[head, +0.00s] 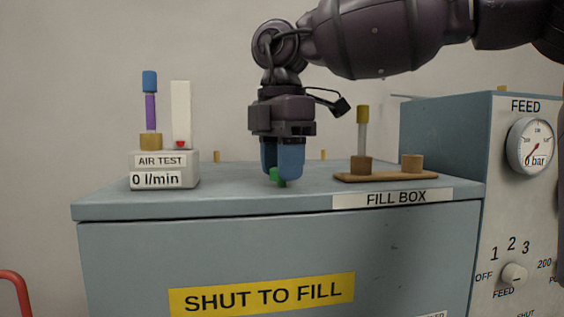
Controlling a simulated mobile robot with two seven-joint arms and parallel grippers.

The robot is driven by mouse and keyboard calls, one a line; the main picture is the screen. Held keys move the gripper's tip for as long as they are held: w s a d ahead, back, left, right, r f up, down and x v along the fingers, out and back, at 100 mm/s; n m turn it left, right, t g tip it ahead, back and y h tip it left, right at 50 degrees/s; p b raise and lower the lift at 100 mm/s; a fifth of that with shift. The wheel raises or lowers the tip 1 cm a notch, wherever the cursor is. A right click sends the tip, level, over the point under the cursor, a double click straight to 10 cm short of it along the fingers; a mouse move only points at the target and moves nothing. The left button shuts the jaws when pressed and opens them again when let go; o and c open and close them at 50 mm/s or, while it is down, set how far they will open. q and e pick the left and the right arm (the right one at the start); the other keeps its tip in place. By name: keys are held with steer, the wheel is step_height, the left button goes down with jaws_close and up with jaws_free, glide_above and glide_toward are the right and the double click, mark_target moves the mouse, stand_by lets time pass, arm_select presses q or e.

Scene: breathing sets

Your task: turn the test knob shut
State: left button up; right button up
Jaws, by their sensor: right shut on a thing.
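My right gripper (282,172) points straight down over the top of the blue-grey fill box, its blue fingers shut on a small green piece (278,178). Only the lower part of the green piece shows between and below the fingertips; its shape and turn angle are hidden. It may be the test knob, but no label on it shows. The air test unit (164,172) stands on the box top at the left and reads 0 l/min. A red marker (180,144) sits at the bottom of its white scale (181,112). My left gripper is not in view.
A wooden rack (386,177) with a yellow-capped tube (362,130) stands right of the gripper. The feed panel at the right has a gauge (531,147) reading about 0 bar and a feed knob (515,275).

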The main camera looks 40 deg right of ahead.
steer(key=shift+r+m, duration=0.25)
steer(key=shift+m, duration=0.45)
steer(key=o, duration=0.9)
steer(key=shift+o, duration=0.2)
steer(key=shift+f, duration=0.15)
step_height(320, 180, up, 11)
steer(key=shift+f, duration=0.1)
